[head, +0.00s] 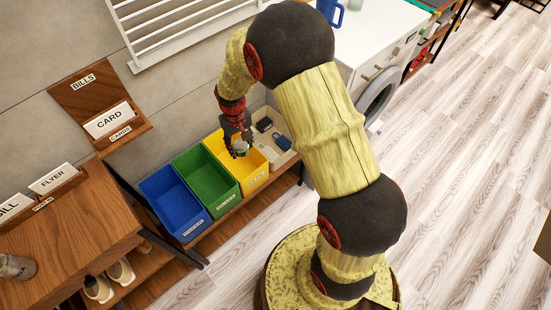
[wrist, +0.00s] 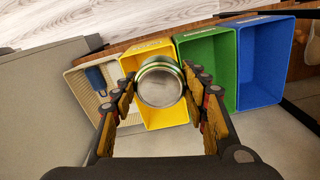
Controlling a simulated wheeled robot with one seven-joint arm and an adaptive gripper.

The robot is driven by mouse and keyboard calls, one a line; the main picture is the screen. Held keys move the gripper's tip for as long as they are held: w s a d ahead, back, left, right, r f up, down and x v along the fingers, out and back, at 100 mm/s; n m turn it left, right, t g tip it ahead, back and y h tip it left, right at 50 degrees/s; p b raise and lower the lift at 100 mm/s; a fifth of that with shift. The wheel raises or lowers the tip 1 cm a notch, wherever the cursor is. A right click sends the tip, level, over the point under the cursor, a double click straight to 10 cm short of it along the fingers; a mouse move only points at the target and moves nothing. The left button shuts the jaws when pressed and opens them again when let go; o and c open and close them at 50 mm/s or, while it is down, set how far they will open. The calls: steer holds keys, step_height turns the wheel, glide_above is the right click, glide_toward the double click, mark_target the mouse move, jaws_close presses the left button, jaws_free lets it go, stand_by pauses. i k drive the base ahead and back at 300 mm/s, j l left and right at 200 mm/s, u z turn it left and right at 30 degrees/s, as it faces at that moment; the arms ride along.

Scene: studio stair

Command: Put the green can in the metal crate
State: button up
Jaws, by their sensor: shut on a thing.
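My gripper (head: 238,140) is shut on the green can (wrist: 160,82), with one finger on each side of it. In the wrist view, the can shows its round silvery end and a green rim. The can is over the yellow crate (wrist: 165,117), which also shows in the head view (head: 254,180). The can hides part of the crate's inside; the visible part looks empty. I cannot read the crate's small front label for certain. In the head view, the can (head: 240,153) is small and partly covered by my gripper.
A green crate (head: 207,186) and a blue crate (head: 174,205) stand left of the yellow one. A beige tray (head: 283,155) with dark and blue items is at its right. A wooden cabinet (head: 70,240) stands at the left. A white counter (head: 370,35) is behind my arm.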

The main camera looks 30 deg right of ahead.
mark_target(243, 173)
steer(key=i+j+z, duration=0.2)
steer(key=z, duration=0.25)
steer(key=i+j+z, duration=0.1)
steer(key=j+z, duration=0.35)
steer(key=i+j+z, duration=0.1)
steer(key=j+z, duration=0.35)
steer(key=j, duration=0.1)
